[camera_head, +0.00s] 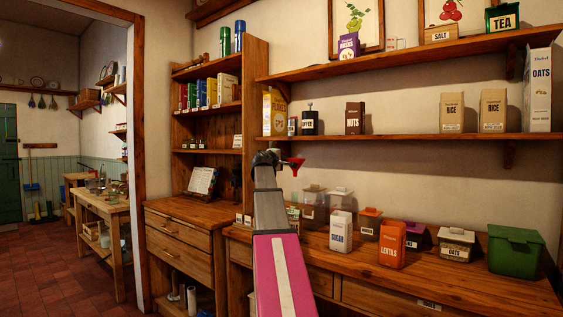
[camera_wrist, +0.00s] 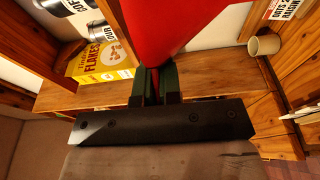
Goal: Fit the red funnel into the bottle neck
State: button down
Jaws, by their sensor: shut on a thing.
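The red funnel (camera_head: 295,163) is held up at the end of my arm, in front of the back wall and above the wooden counter. In the wrist view the funnel (camera_wrist: 165,25) fills the top middle, with its wide part toward the top edge. My gripper (camera_wrist: 156,86) is shut on its narrow part between two dark green fingers. In the head view my gripper (camera_head: 278,158) is small and partly merged with the arm. I cannot make out a bottle or its neck in either view; my arm covers part of the counter.
Below on the counter (camera_head: 440,291) stand clear jars (camera_head: 313,200), a white sugar pack (camera_head: 341,232), an orange lentils container (camera_head: 391,244) and a green bin (camera_head: 513,250). A shelf (camera_head: 400,137) with boxes runs behind. A yellow flakes box (camera_wrist: 98,60) and a beige cup (camera_wrist: 264,45) show in the wrist view.

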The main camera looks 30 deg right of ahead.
jog(key=shift+f, duration=2.9)
jog(key=shift+f, duration=1.85)
jog(key=c, duration=1.2)
grip_release()
jog(key=shift+a, duration=0.1)
jog(key=v, duration=1)
jog(key=shift+s+a, duration=0.3)
